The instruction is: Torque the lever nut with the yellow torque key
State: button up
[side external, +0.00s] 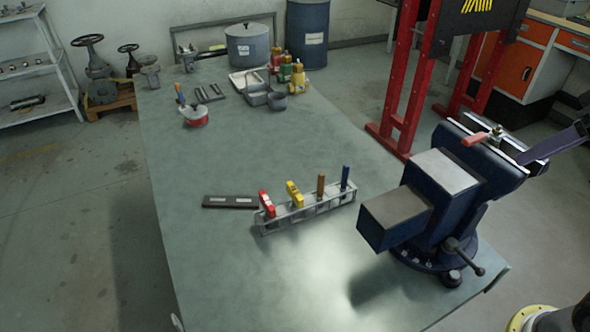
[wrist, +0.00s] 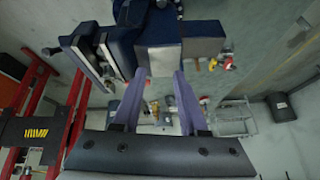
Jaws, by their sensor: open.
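The yellow torque key (side external: 294,194) stands upright in a clear rack (side external: 305,213) on the table, between a red tool (side external: 266,204) and a brown-handled one (side external: 321,186). A small fitting with a red lever (side external: 475,139) sits at the jaws of the blue vise (side external: 440,185); its nut is too small to make out. My gripper (wrist: 160,75) is open and empty, its two purple fingers apart. In the side view a purple finger shows at the right edge, close beside the vise's far end and well away from the rack.
A blue-handled tool (side external: 345,178) fills the rack's right end. A dark labelled bar (side external: 230,202) lies left of it. A red frame (side external: 400,80) stands behind the vise. A pot (side external: 250,46), bottles and trays crowd the table's far end. The table's middle is clear.

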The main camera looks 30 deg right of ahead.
jog(key=w+a+r+g, duration=0.1)
jog(key=w+a+r, duration=0.15)
jog(key=w, duration=0.35)
jog(key=w+a+r, duration=0.1)
jog(key=w+r, duration=0.2)
jog(key=w, duration=0.3)
jog(key=n+g, duration=0.2)
jog(key=g, duration=0.3)
send_over(295, 190)
notch_tip(295, 190, down, 25)
jog(key=shift+d+r, duration=0.1)
jog(key=shift+f, duration=3.45)
